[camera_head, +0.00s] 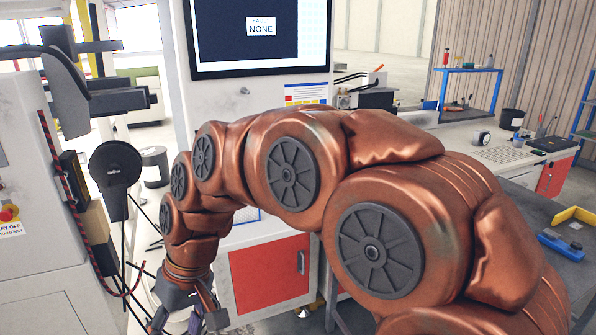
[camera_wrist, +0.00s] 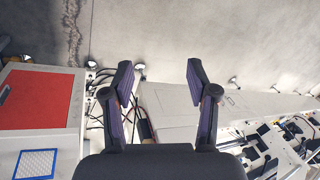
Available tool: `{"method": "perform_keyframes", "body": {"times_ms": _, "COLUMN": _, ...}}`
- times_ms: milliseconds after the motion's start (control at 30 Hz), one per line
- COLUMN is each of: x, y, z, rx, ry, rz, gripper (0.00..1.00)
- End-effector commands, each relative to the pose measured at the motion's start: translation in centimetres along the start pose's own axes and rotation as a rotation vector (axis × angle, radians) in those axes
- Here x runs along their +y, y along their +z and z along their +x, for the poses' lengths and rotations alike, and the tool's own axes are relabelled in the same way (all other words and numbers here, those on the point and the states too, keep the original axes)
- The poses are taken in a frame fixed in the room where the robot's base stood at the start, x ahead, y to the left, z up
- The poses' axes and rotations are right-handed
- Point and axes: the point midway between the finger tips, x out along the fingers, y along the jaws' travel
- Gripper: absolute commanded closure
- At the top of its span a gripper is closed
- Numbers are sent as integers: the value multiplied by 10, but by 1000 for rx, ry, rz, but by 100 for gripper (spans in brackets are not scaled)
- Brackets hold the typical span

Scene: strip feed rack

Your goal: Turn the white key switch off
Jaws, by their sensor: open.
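I cannot make out a white key switch for certain in either view. At the left edge of the head view, a white machine (camera_head: 30,170) carries a partly cut-off label (camera_head: 10,229) reading "KEY OFF" and "ADJUST". Just above the label is a red knob (camera_head: 8,213) on yellow. My gripper (camera_wrist: 158,80) is open and empty in the wrist view, its two dark fingers well apart above the floor. In the head view it is low, near the bottom edge, right of the white machine and apart from it, with its fingertips cut off.
A screen (camera_head: 262,35) reading "FAULT NONE" stands on a white cabinet with a red door panel (camera_head: 270,275), close beside my gripper. A dark reel (camera_head: 115,165) and thin rods stand between the machine and my arm. A workbench (camera_head: 490,152) is at right.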

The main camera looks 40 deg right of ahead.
Motion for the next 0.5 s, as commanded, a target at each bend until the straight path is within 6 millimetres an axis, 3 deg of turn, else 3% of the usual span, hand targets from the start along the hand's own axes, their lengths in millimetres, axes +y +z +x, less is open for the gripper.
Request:
{"method": "perform_keyframes", "body": {"times_ms": 100, "x": -4, "y": -57, "z": 0, "rx": 80, "ry": -87, "rz": -8, "gripper": 42}}
{"method": "perform_keyframes", "body": {"times_ms": 267, "x": -1, "y": -130, "z": -9, "rx": 196, "ry": -194, "rz": -7, "gripper": 42}}
{"method": "perform_keyframes", "body": {"times_ms": 500, "x": 34, "y": -235, "z": -28, "rx": 391, "ry": -318, "rz": 25, "gripper": 42}}
